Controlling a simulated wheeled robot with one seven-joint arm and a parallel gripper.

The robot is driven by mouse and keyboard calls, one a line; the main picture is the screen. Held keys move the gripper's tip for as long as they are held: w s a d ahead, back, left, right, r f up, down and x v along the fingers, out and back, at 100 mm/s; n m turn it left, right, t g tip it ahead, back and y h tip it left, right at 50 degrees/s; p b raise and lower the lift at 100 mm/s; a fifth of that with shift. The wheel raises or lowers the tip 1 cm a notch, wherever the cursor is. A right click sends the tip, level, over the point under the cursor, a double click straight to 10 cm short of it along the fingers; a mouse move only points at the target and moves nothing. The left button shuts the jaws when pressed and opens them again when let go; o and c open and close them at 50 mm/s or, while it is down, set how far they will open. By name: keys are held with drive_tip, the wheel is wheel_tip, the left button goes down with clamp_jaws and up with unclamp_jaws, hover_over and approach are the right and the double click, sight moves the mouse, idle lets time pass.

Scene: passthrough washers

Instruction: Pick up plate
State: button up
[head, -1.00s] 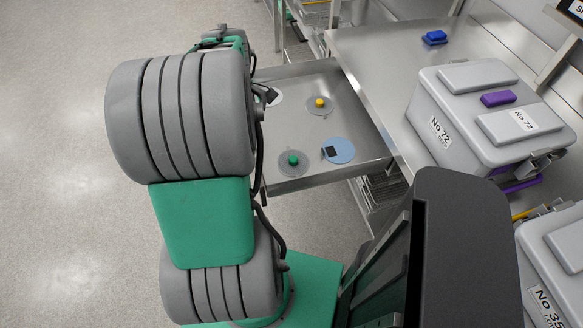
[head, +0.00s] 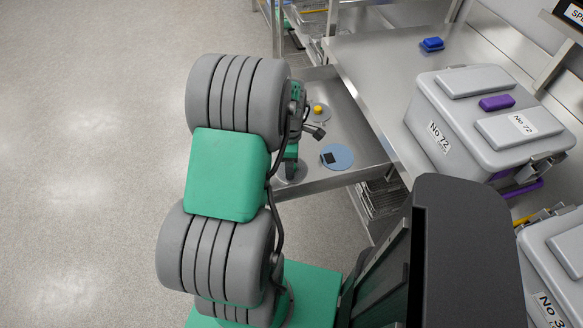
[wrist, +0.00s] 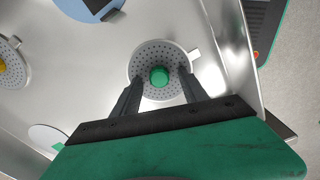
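A round perforated grey plate with a green knob (wrist: 146,63) lies in the steel drawer; in the head view its rim (head: 291,178) shows partly behind my arm. My gripper (wrist: 159,78) is open above this plate, with one finger on each side of the green knob and gaps to it. In the head view my gripper (head: 290,165) is partly hidden by my arm. A similar plate with a yellow knob (head: 318,110) lies farther back. A blue disc (head: 339,159) with a black square lies to the right.
A white disc (wrist: 47,137) lies at lower left in the wrist view. The drawer's front wall (head: 338,181) stands close to the green-knobbed plate. The steel counter (head: 372,80) holds a grey case (head: 452,145) and a blue block (head: 432,44). Floor at left is clear.

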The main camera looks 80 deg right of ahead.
clamp_jaws()
idle(0.3)
idle(0.3)
